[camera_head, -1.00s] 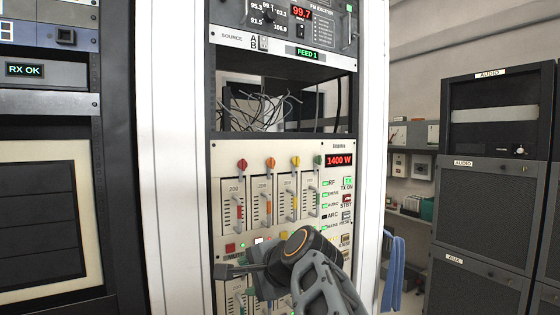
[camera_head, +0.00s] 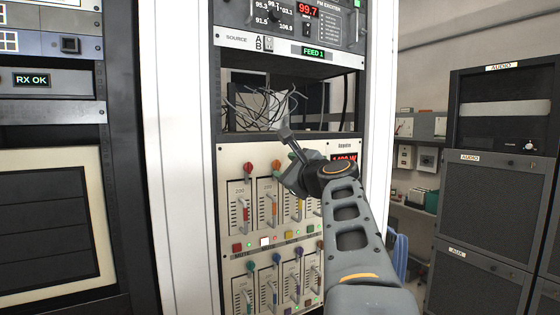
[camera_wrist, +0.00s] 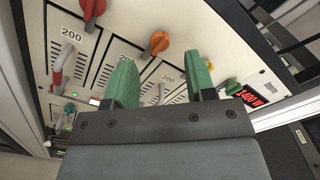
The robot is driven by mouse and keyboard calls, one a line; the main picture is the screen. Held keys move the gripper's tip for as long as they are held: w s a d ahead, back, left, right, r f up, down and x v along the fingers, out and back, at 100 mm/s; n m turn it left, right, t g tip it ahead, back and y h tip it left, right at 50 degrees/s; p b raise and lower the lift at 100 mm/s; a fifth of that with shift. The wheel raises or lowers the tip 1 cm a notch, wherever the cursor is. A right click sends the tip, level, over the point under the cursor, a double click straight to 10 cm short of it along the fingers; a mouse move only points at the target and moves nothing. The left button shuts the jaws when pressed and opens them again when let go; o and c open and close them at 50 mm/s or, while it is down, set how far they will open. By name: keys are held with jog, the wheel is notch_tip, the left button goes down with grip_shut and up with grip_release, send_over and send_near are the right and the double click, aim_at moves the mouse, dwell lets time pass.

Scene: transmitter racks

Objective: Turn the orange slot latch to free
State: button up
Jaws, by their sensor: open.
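The orange slot latch (camera_head: 276,165) sits at the top of the second slot in the upper row of the rack panel. In the wrist view the orange latch (camera_wrist: 157,43) shows just beyond the fingertips, above the gap between them. My gripper (camera_wrist: 161,72) has its two green fingers apart with nothing between them, and they do not touch the orange latch. In the head view my gripper (camera_head: 296,160) is in front of the panel, just right of the orange latch; my wrist hides the latches further right.
A red latch (camera_wrist: 92,8) is left of the orange one, and a green latch (camera_wrist: 232,88) is to the right. Slot levers stand below, including a red one (camera_head: 246,214). Above the panel is an open bay with loose wires (camera_head: 260,108).

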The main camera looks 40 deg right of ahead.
aim_at(278, 165)
jog(key=shift+w+d+p, duration=0.15)
jog(key=shift+w+p, duration=0.1)
jog(key=shift+w, duration=0.85)
jog(key=shift+w+d+p, duration=0.15)
jog(key=shift+w+p, duration=0.1)
jog(key=shift+w, duration=0.85)
jog(key=c, duration=0.9)
